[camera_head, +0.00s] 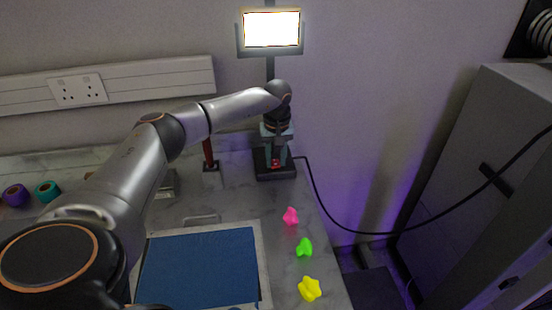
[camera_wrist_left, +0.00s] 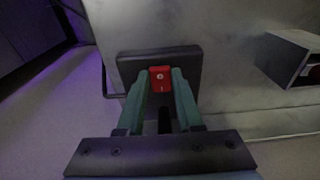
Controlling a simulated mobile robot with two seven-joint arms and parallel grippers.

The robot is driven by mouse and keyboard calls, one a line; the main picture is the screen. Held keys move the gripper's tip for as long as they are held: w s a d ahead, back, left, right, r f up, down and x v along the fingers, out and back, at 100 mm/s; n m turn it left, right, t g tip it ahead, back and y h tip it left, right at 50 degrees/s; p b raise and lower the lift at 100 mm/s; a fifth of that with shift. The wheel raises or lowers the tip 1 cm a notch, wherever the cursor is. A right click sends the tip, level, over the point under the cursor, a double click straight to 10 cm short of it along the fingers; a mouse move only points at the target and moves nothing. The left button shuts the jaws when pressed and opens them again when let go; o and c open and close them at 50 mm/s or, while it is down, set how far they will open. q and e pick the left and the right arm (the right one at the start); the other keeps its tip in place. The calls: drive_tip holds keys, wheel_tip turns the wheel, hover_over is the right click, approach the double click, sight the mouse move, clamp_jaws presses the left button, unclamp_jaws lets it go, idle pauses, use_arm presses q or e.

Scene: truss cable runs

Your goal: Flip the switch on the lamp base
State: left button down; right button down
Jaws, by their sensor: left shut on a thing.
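The lamp stands at the back of the table, its bright rectangular head (camera_head: 271,29) lit on a dark pole. Its dark square base (camera_head: 262,172) rests on the tabletop; it also shows in the left wrist view (camera_wrist_left: 190,57). The red switch (camera_head: 275,163) is on the base, and in the left wrist view the red rocker (camera_wrist_left: 160,78) has white marks. My left gripper (camera_head: 276,158) is over the base, its green fingers (camera_wrist_left: 160,88) on either side of the red switch, shut on it. My right gripper is not in view.
A blue mat in a pale frame (camera_head: 262,262) lies in front. Pink (camera_head: 290,216), green (camera_head: 304,247) and yellow (camera_head: 309,289) pieces lie along the right side. Purple (camera_head: 15,195) and teal (camera_head: 47,191) rolls are at left. A black cable (camera_head: 325,212) runs right from the base.

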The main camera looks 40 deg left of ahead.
use_arm(q)
drive_tip(key=c, duration=0.6)
unclamp_jaws()
drive_tip(key=shift+o, duration=0.2)
wheel_tip(320, 180, up, 13)
drive_tip(key=d, duration=0.1)
drive_tip(key=shift+s+f+b, duration=0.2)
drive_tip(key=shift+s+b, duration=0.2)
drive_tip(key=shift+s, duration=0.05)
